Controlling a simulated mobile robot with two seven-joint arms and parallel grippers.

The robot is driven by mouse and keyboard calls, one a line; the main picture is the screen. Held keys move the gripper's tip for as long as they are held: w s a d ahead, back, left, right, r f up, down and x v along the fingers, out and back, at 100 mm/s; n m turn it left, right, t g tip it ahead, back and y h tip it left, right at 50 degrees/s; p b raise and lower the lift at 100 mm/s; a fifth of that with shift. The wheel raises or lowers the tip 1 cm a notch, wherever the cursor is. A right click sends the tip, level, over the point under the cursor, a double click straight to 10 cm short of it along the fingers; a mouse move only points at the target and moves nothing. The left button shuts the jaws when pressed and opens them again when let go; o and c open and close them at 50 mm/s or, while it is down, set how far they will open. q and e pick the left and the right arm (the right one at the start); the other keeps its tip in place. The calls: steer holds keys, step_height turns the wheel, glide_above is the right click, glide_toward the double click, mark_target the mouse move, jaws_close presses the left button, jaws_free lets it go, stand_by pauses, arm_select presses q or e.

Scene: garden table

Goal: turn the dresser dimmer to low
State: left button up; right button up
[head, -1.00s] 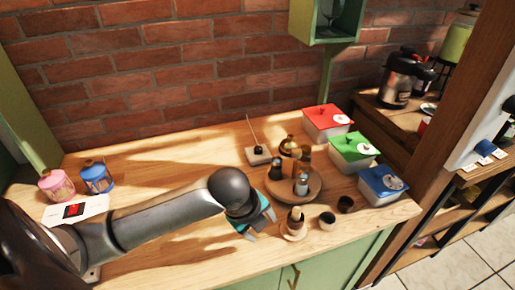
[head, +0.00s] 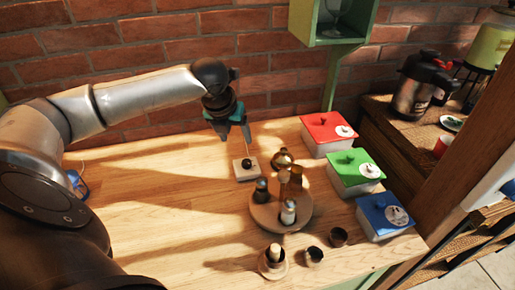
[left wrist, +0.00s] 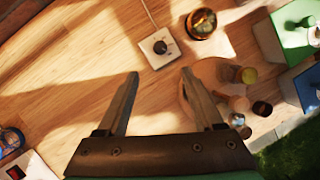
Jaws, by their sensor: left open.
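The dimmer is a small pale square plate with a black round knob (head: 247,163), lying on the wooden dresser top near the brick wall. In the left wrist view the dimmer (left wrist: 159,48) lies beyond my fingertips, a little above the middle between them, with a cord running up from it. My left gripper (head: 235,137) is open and empty, above and just behind the dimmer in the head view, apart from it. In the left wrist view its two fingers (left wrist: 160,76) stand wide apart. The knob's setting is too small to read. My right gripper is not in view.
A round wooden tray (head: 268,217) with several bottles stands right of the dimmer, with a brass pot (head: 283,158) close by. Red (head: 326,132), green (head: 354,172) and blue (head: 384,215) lidded boxes line the right edge.

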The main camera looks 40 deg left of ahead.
arm_select(q)
steer(key=b, duration=0.1)
glide_toward(246, 162)
steer(key=b+x, duration=0.2)
steer(key=x, duration=0.4)
steer(key=shift+w+a+f, duration=0.1)
steer(key=shift+w+f, duration=0.1)
steer(key=shift+f, duration=0.15)
steer(key=shift+x, duration=0.8)
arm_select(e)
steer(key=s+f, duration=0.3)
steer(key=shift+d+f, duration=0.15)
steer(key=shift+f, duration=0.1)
arm_select(q)
steer(key=shift+c, duration=0.2)
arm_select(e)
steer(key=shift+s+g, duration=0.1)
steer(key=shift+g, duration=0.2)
arm_select(q)
steer(key=shift+c, duration=0.8)
jaws_close()
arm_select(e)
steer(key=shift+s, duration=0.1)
